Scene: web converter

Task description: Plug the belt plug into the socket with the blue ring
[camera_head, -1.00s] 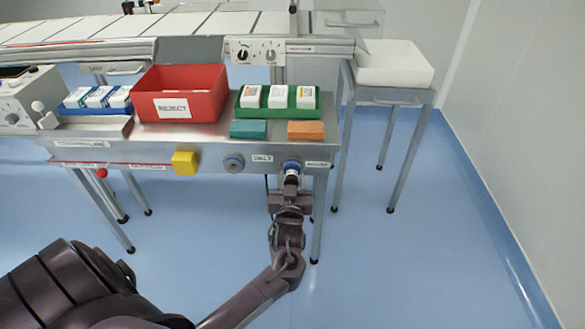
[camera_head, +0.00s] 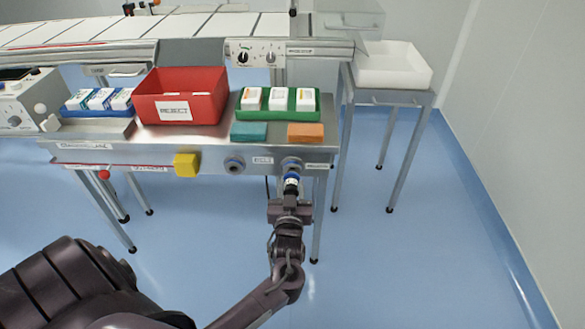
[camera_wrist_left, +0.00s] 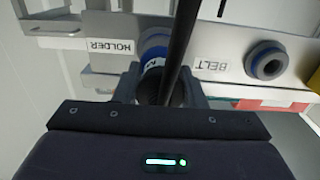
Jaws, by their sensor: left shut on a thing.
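The belt plug (camera_head: 291,185), pale with dark parts, is in my left gripper (camera_head: 290,198), which is shut on it just in front of the holder (camera_head: 292,163). In the left wrist view the plug (camera_wrist_left: 152,72) sits between the fingers (camera_wrist_left: 162,90), partly hidden by a dark cable, and overlaps the holder's blue ring. I cannot tell whether its tip is fully clear of the holder. The socket with the blue ring (camera_head: 234,165), labelled BELT, is empty on the front panel to the left; it also shows in the wrist view (camera_wrist_left: 267,61). My right gripper is not in view.
A yellow block (camera_head: 186,165) sticks out of the panel left of the socket. Above are a red reject bin (camera_head: 204,107), a green tray (camera_head: 309,113), and teal (camera_head: 249,131) and orange (camera_head: 305,132) blocks. The floor in front is clear.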

